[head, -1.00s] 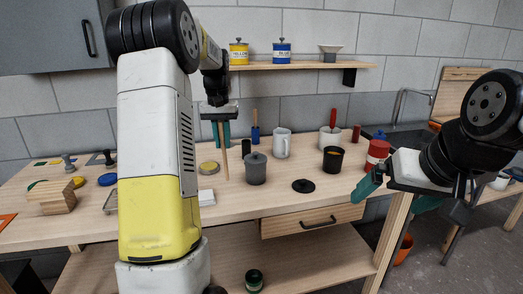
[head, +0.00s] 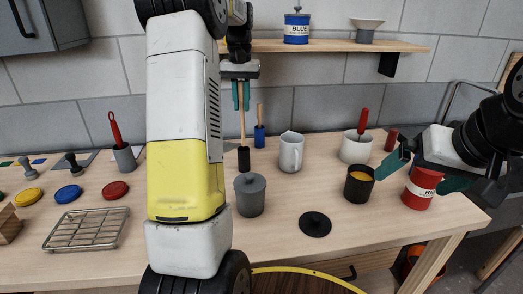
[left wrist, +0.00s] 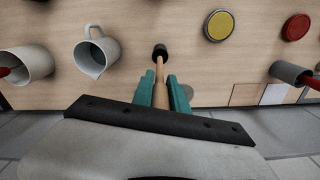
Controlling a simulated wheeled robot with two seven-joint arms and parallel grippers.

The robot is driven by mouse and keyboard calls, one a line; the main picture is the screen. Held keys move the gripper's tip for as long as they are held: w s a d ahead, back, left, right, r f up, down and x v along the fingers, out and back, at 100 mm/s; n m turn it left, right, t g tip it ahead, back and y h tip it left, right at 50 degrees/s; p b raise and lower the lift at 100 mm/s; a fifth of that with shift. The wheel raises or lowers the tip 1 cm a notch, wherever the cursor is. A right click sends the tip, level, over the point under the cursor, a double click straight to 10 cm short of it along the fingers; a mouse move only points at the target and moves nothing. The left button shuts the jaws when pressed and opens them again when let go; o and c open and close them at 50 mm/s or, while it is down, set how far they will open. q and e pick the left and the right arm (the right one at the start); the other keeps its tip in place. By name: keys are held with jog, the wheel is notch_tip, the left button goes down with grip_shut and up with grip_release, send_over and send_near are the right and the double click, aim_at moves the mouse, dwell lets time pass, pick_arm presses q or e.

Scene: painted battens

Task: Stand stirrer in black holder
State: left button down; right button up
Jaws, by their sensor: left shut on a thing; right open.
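The wooden stirrer (head: 241,122) hangs upright from my left gripper (head: 241,94), whose teal fingers are shut on its upper part. The black holder (head: 244,159) stands on the bench behind the grey lidded pot. The stirrer's lower end meets the top of the holder in the head view; I cannot tell how far inside it is. In the left wrist view the stirrer (left wrist: 160,80) points from the fingers to the black holder (left wrist: 160,49). My right gripper (head: 422,174) is open and empty at the right, near the red can.
A blue holder (head: 259,137) with a stick stands close behind the black one. The white pitcher (head: 291,152) and grey lidded pot (head: 250,198) are nearby. A black lid (head: 315,224) lies in front. The dark cup (head: 359,185) and red can (head: 421,188) stand right.

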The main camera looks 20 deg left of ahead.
pick_arm(q)
notch_tip(320, 180, down, 10)
jog(key=shift+r, duration=0.25)
dwell(0.3)
jog(key=c, duration=1.3)
grip_release()
jog(key=shift+f, duration=0.1)
